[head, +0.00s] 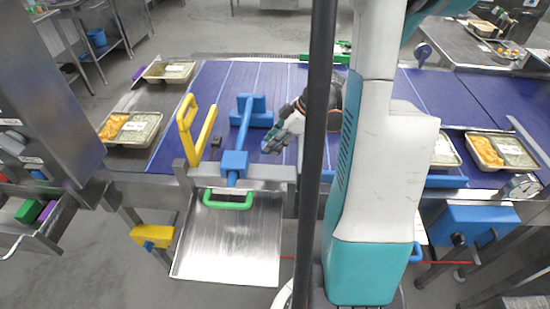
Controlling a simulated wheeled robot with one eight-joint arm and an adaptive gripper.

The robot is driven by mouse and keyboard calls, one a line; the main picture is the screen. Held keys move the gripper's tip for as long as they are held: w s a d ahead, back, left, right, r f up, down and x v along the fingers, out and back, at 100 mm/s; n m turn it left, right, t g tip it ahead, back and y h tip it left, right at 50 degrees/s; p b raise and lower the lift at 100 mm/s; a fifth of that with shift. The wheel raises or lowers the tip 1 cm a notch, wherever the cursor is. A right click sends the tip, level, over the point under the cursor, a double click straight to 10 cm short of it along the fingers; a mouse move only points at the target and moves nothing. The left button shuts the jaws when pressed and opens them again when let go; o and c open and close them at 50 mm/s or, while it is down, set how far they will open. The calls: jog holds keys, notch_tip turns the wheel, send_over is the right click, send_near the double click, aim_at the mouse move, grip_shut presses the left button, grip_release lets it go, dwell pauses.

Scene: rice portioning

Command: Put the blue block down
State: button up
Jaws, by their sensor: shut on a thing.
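My gripper (272,145) is over the blue conveyor belt (215,85), left of the dark post and my arm. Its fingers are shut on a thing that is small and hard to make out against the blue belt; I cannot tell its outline. A larger blue fixture with a long bar (243,125) stands just left of my gripper, with a blue body (234,163) at its near end. I see no clear gap or contact between this fixture and my gripper.
A yellow frame handle (186,125) stands left of the blue bar. A steel chute (228,240) with a green handle (228,204) hangs in front. Food trays (128,145) lie at the left and right (503,165). A dark vertical post (315,130) crosses the view.

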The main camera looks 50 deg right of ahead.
jog(key=shift+f+b, duration=0.85)
jog(key=shift+f, duration=1.8)
jog(key=o, duration=1.1)
jog(key=shift+f, duration=0.1)
jog(key=shift+c, duration=0.2)
jog(key=shift+r, duration=0.3)
jog(key=p+v, duration=0.4)
jog(key=v, duration=0.7)
jog(key=shift+s+r, duration=0.2)
jog(key=shift+r, duration=0.1)
jog(key=shift+d, duration=0.1)
